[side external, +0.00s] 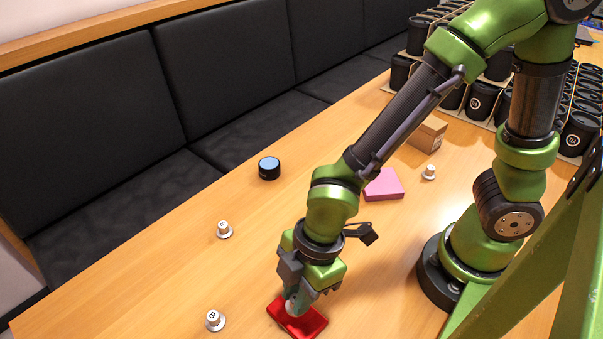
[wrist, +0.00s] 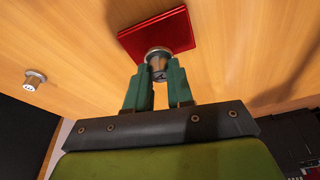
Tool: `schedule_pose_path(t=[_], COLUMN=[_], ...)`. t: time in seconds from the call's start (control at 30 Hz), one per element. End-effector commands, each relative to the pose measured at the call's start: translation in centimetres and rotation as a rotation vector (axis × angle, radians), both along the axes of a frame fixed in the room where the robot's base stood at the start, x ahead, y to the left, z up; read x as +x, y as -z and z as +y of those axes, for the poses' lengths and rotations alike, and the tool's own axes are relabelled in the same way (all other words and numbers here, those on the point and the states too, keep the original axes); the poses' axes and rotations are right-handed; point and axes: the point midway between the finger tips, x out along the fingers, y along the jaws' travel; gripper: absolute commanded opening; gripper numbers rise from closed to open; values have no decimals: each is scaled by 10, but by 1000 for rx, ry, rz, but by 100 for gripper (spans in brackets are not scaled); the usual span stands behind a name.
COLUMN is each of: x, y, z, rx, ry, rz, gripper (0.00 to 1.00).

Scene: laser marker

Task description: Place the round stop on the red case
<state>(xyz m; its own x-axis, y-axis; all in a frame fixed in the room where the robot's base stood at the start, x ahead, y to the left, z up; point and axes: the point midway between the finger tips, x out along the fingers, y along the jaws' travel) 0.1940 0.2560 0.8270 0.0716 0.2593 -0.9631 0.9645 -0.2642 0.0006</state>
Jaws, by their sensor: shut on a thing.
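The red case (side external: 309,325) lies flat on the wooden table at the bottom centre of the side view. It also shows at the top of the wrist view (wrist: 180,28). My gripper (side external: 297,296) points down over the case. In the wrist view its green fingers (wrist: 158,76) are shut on a small silvery round stop (wrist: 157,54). The stop's wider rim faces the case and overlaps its near edge in that view. I cannot tell whether the stop touches the case. In the side view the fingers hide part of the stop.
Similar white stops stand at left (side external: 223,230), front left (side external: 214,321) and right (side external: 429,172). A black cylinder with blue top (side external: 269,168), a pink block (side external: 384,185) and a cardboard box (side external: 428,133) lie farther back. Crates of black cups (side external: 480,101) fill the back right.

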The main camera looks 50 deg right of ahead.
Motion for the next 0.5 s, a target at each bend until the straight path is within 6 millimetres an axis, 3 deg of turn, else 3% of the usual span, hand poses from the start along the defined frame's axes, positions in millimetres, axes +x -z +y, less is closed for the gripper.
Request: schedule_pose_path(t=[0.2,0.5], x=[-1,0], y=[26,28], z=[0,0], rx=[-2,-1], ry=[0,1], rz=[3,1], gripper=[0,0])
